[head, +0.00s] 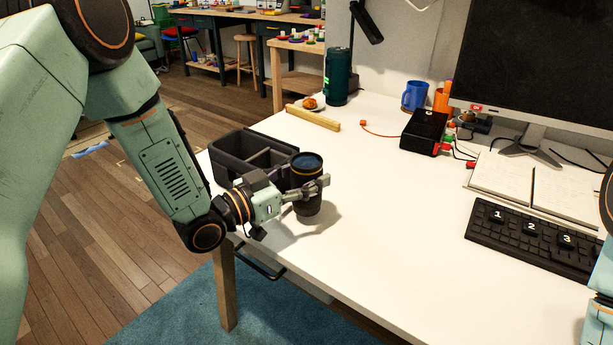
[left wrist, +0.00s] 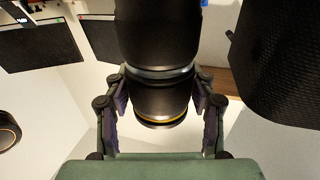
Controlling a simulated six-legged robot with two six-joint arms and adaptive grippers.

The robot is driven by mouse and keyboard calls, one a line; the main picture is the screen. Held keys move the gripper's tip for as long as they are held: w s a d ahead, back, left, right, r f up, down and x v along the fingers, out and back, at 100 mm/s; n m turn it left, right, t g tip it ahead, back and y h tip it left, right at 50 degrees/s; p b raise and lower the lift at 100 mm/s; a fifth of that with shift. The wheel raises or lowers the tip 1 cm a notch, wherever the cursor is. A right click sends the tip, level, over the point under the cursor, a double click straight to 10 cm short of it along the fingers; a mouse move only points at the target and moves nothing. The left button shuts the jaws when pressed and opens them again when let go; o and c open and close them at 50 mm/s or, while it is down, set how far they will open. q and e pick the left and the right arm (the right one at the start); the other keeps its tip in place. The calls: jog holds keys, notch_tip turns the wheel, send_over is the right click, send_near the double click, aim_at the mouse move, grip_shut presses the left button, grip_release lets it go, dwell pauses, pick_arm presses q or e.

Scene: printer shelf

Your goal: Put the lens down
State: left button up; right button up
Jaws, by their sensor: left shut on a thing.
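The lens (head: 307,170) is a dark cylinder with a bluish glass top, upright at the left part of the white desk. My left gripper (head: 308,190) is shut on the lens around its middle. In the left wrist view the lens (left wrist: 160,60) stands between the two fingers of the gripper (left wrist: 163,100). I cannot tell whether the lens base touches the desk. My right gripper is not in view; only part of my right arm shows at the right edge.
A black divided organizer (head: 238,148) stands just behind and left of the lens. A wooden bar (head: 313,118), a dark green flask (head: 338,77), a black box (head: 425,131) and a keyboard (head: 540,238) are on the desk (head: 400,230). The desk right of the lens is clear.

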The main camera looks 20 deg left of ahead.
pick_arm(q)
jog(key=shift+a+f, duration=0.1)
jog(key=shift+f, duration=0.1)
jog(key=shift+f+b, duration=0.35)
jog(key=shift+b, duration=0.05)
jog(key=o, duration=1.3)
jog(key=shift+r+p, duration=0.35)
jog(key=shift+r, duration=0.1)
jog(key=shift+s+a+r, duration=0.15)
jog(key=shift+s+r, duration=0.05)
jog(key=shift+r, duration=0.05)
jog(key=shift+p+v, duration=2.3)
jog(key=shift+v, duration=3.45)
jog(key=shift+s+f, duration=0.1)
